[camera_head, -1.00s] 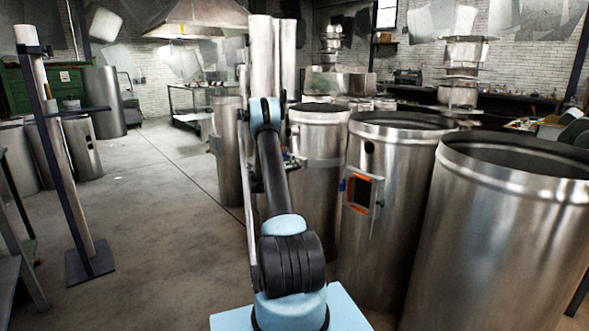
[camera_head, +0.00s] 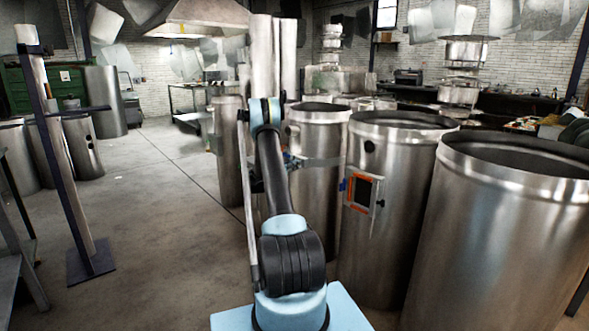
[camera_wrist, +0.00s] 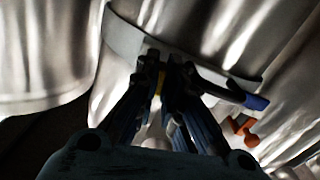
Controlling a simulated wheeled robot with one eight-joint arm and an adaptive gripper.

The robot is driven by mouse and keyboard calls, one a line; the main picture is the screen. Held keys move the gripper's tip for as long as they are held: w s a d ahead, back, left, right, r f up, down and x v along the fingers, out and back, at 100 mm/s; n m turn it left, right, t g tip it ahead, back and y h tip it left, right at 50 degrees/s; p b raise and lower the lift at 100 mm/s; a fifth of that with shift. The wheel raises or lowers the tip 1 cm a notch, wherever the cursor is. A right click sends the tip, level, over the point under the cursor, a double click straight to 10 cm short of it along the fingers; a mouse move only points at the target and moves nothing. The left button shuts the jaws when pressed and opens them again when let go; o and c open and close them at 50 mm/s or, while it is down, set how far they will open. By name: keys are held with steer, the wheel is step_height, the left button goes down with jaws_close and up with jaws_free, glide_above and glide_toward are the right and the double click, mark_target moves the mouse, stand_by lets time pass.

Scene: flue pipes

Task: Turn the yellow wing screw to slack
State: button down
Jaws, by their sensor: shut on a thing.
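My gripper (camera_wrist: 168,78) shows in the wrist view with its dark and blue fingers close together at a grey band (camera_wrist: 125,38) around a metal pipe. A small sliver of the yellow wing screw (camera_wrist: 160,83) shows between the fingers. The fingers are shut on it and hide most of it, so its angle cannot be told. In the head view, my arm reaches to the banded pipe (camera_head: 318,205), and its band (camera_head: 322,162) shows to the right of the gripper. The wing screw cannot be made out there.
A blue-tipped lever (camera_wrist: 255,102) and an orange part (camera_wrist: 241,127) lie right of the fingers. In the head view, a pipe with an orange-edged hatch (camera_head: 366,191) stands close on the right, with a larger pipe (camera_head: 500,240) nearer. The floor on the left (camera_head: 165,235) is open.

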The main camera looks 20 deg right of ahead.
steer(key=shift+d+m, duration=0.15)
steer(key=shift+m, duration=0.15)
steer(key=c, duration=1.7)
jaws_free()
steer(key=shift+a, duration=0.25)
steer(key=shift+v, duration=3.8)
steer(key=shift+c, duration=0.4)
